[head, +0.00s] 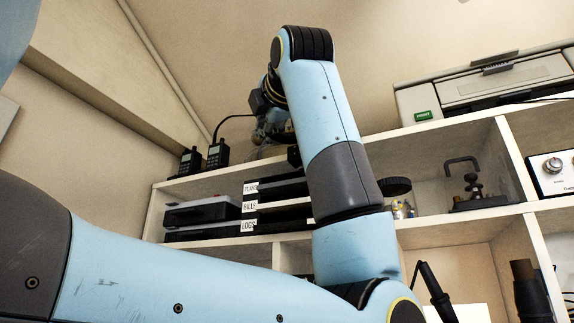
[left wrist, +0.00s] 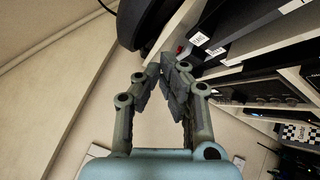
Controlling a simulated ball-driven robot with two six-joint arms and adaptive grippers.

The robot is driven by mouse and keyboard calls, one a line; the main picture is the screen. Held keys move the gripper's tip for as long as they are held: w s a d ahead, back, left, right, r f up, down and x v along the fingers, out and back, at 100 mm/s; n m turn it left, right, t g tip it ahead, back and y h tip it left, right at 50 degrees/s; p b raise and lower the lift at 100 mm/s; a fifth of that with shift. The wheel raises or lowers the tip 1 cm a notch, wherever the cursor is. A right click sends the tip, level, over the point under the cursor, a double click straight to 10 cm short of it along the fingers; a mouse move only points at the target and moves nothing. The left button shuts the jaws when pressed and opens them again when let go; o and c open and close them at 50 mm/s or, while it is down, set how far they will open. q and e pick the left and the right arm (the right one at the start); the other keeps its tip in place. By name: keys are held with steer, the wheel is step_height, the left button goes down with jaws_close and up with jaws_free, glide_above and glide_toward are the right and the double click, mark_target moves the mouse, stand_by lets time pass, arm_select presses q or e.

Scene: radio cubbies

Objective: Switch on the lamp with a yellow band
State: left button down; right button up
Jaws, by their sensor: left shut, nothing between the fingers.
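No lamp with a yellow band can be made out in either view. My left gripper (left wrist: 164,68) is shut and empty in the left wrist view, its fingertips close together. A large dark rounded object (left wrist: 142,20) lies just beyond the fingertips, with a small red spot (left wrist: 180,50) beside it. I cannot tell whether it is a lamp. In the head view the left gripper (head: 268,126) is small and partly hidden by my arm, above the shelf top. My right gripper is not in view.
Two handheld radios (head: 203,157) stand on the shelf top at left. Labelled trays (head: 282,190) fill the cubby below. A large grey device (head: 480,85) sits at the upper right. A black key-like device (head: 470,185) and a white-faced box (head: 553,172) occupy right cubbies.

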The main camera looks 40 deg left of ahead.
mark_target(295, 150)
arm_select(q)
steer(key=w+a+p, duration=0.1)
steer(key=w+a, duration=0.1)
steer(key=w, duration=0.6)
steer(key=shift+f, duration=0.45)
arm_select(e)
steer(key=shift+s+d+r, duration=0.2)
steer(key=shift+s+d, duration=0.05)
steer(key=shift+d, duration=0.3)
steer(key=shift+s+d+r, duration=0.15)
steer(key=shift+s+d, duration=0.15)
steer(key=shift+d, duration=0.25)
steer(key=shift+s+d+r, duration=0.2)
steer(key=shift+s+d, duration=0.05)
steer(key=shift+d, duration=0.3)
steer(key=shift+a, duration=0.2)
arm_select(q)
steer(key=shift+w+a, duration=0.1)
steer(key=shift+w, duration=0.3)
steer(key=shift+w, duration=0.25)
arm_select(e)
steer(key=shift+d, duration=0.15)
arm_select(q)
steer(key=shift+s, duration=0.1)
